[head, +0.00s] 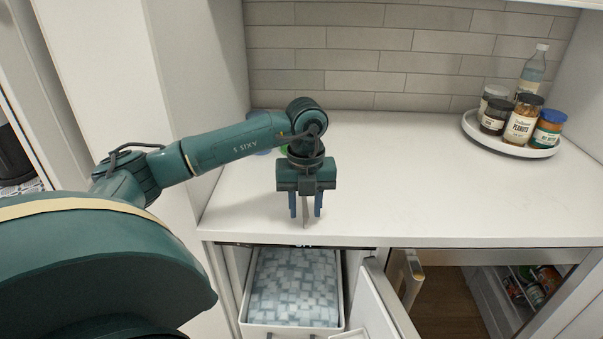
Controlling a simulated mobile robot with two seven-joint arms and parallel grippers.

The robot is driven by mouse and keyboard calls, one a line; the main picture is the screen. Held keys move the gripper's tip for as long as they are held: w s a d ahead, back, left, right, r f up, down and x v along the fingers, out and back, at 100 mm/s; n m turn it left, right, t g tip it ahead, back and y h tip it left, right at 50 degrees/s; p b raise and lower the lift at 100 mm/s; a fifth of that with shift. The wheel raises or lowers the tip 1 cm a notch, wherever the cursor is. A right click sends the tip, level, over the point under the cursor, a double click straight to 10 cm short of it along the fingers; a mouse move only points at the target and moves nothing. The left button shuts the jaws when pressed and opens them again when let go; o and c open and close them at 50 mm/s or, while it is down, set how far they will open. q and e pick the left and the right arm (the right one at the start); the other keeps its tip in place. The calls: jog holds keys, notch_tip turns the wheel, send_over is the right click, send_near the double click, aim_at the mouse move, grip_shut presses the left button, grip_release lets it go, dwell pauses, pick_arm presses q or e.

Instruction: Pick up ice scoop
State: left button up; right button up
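My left gripper (305,212) points down over the front part of the white counter (440,200). Its two blue fingers stand apart. A thin grey piece (306,212) shows between them with a gap on each side; it may be part of the ice scoop, but I cannot tell for sure. No whole scoop shows. Below the counter edge, an open white bin (340,300) is filled with pale blue ice cubes (293,285). My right gripper is out of view.
A round white tray (480,135) at the back right holds several jars and a bottle (532,70). An open door with a handle (411,277) stands right of the bin.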

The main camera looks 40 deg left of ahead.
pick_arm(q)
notch_tip(320, 180, down, 2)
grip_shut()
dwell(0.5)
